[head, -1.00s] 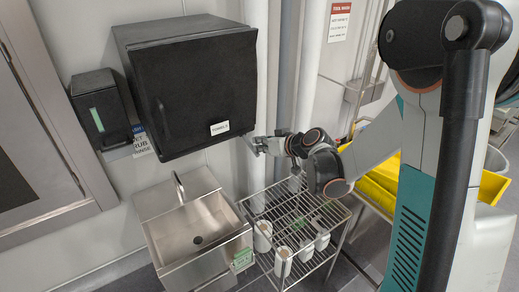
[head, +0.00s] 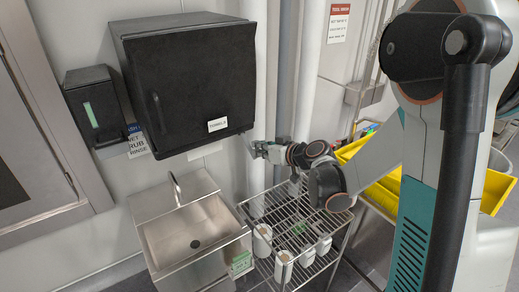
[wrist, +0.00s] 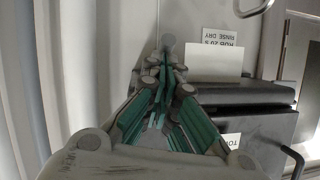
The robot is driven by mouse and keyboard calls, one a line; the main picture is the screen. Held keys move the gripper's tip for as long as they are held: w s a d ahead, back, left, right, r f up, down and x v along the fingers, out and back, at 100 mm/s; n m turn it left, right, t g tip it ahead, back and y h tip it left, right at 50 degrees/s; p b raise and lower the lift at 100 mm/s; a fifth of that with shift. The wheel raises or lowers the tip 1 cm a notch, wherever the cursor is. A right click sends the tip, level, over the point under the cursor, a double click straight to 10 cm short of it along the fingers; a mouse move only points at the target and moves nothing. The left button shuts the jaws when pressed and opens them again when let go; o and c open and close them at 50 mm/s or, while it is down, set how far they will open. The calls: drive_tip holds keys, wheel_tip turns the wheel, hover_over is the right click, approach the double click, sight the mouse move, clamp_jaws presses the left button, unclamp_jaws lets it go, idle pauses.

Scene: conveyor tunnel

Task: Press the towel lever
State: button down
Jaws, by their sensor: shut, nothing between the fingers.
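The black towel dispenser (head: 190,75) hangs on the wall in the head view, with a white label on its front. Its dark body (wrist: 250,135) fills the lower right of the wrist view. A dark rounded bar (wrist: 240,94) runs along its edge there and may be the towel lever, though I cannot be sure. A white sheet (wrist: 213,62) shows beside this bar; in the head view, a white strip (head: 205,150) shows under the dispenser. My gripper (head: 258,149) is shut and empty, just right of the dispenser's lower right corner. Its closed fingertips (wrist: 167,45) are left of the sheet, apparently apart from it.
A steel sink (head: 190,228) with a tap stands below the dispenser. A wire rack (head: 295,225) holding several white containers stands below my gripper. A smaller black dispenser (head: 97,105) hangs left. Pipes (head: 250,60) run behind my gripper. Yellow bins (head: 375,170) stand right.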

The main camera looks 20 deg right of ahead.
drive_tip(key=shift+r, duration=0.1)
drive_tip(key=shift+r+p, duration=0.45)
drive_tip(key=shift+r, duration=0.35)
